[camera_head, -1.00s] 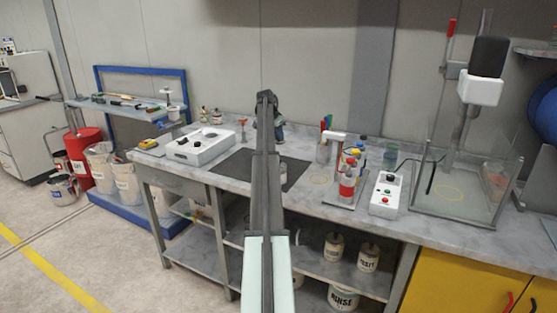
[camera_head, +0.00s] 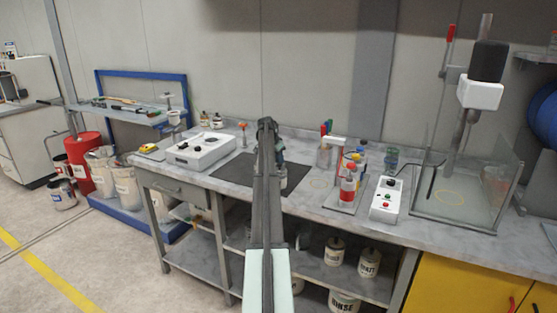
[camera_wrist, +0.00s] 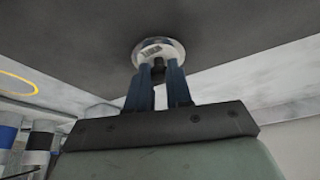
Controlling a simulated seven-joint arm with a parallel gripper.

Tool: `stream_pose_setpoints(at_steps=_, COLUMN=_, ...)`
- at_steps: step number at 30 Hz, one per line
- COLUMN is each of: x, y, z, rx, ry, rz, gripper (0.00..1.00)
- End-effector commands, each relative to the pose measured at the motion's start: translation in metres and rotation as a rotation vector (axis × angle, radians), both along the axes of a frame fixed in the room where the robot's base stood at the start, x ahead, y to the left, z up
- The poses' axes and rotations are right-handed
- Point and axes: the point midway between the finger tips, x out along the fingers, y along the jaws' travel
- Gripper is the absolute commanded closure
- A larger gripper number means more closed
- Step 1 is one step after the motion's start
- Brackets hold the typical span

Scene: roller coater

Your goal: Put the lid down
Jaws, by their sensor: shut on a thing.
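My gripper (camera_head: 279,152) is over the dark mat (camera_head: 232,170) on the bench, partly hidden behind my own arm. In the wrist view its two blue fingers (camera_wrist: 159,75) are shut on a small dark piece between their tips, which looks like the knob of the lid (camera_wrist: 158,68). I cannot tell whether the lid touches the pot.
A white device with knobs (camera_head: 200,149) stands left of the mat. A rack with red-marked bottles (camera_head: 348,190) and a white control box (camera_head: 386,199) stand to the right, then a clear-walled enclosure (camera_head: 465,190).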

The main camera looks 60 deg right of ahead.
Motion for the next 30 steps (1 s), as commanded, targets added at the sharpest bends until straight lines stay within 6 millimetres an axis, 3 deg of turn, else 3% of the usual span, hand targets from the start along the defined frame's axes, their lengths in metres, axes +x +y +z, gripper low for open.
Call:
stream_pose_setpoints(at_steps=7, x=0.000, y=0.000, z=-0.004, rx=0.001, ry=0.001, rz=0.000, gripper=1.00)
stream_pose_setpoints(at_steps=8, x=0.000, y=0.000, z=-0.003, rx=0.000, ry=0.000, rz=0.000, gripper=0.77)
stream_pose_setpoints(at_steps=15, x=0.000, y=0.000, z=-0.003, rx=0.000, ry=0.000, rz=0.000, gripper=0.55)
stream_pose_setpoints(at_steps=23, x=0.000, y=0.000, z=-0.002, rx=0.000, ry=0.000, rz=0.000, gripper=0.55)
stream_pose_setpoints(at_steps=30, x=0.003, y=0.008, z=0.020, rx=0.000, ry=-0.001, rz=0.001, gripper=0.55)
